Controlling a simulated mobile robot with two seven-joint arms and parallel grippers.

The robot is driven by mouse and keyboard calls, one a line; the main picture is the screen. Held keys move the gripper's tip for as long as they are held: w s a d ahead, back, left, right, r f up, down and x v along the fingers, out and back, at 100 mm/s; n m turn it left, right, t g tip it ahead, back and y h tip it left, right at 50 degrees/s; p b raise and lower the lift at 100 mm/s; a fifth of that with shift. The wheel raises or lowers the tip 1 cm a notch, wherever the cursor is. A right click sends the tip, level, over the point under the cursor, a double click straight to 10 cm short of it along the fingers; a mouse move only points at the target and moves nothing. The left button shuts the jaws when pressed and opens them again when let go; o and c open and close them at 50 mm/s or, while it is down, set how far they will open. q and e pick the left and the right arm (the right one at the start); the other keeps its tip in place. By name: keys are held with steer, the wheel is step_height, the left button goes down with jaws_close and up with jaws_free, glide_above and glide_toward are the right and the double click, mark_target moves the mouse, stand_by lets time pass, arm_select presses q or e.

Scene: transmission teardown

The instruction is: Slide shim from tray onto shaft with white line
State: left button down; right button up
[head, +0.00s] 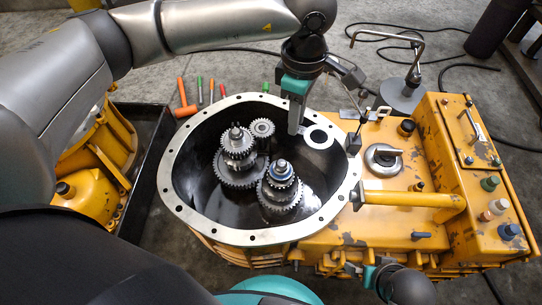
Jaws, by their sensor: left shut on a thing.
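The shim (319,137) is a pale flat ring over the right rim of the open housing (172,205). My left gripper (324,137) is shut on it, with a finger on each side. Inside the housing stand two large gear shafts: a left one (236,150) with a dark top, and a right one (281,172) with a bluish top. A smaller gear (262,128) stands behind them. The shim is to the right of both shafts, apart from them. I cannot make out a white line on either. My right gripper (338,270) shows partly at the bottom edge, its jaws unclear.
A black bin (150,150) with yellow castings is left. Hand tools (200,90) lie on the floor behind.

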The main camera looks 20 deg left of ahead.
step_height(320, 180, up, 6)
steer(key=t+b, duration=0.1)
steer(key=b, duration=0.2)
arm_select(q)
steer(key=a+f+n+b, duration=0.2)
steer(key=f+n, duration=0.6)
steer(key=f, duration=0.2)
steer(key=a+f+n+b, duration=0.2)
steer(key=f+n, duration=0.6)
steer(key=f, duration=0.2)
steer(key=shift+s+a+f+b, duration=0.25)
steer(key=shift+s+a+b, duration=0.15)
steer(key=shift+s, duration=0.05)
arm_select(e)
steer(key=w+a+r+t+y, duration=0.2)
steer(key=w+a+t+y, duration=0.2)
steer(key=w+a+t, duration=0.2)
steer(key=shift+w+a+n+t, duration=0.25)
steer(key=shift+a+t, duration=0.45)
steer(key=shift+a, duration=0.55)
steer(key=shift+r, duration=0.1)
arm_select(q)
steer(key=shift+f, duration=0.4)
steer(key=shift+f, duration=0.1)
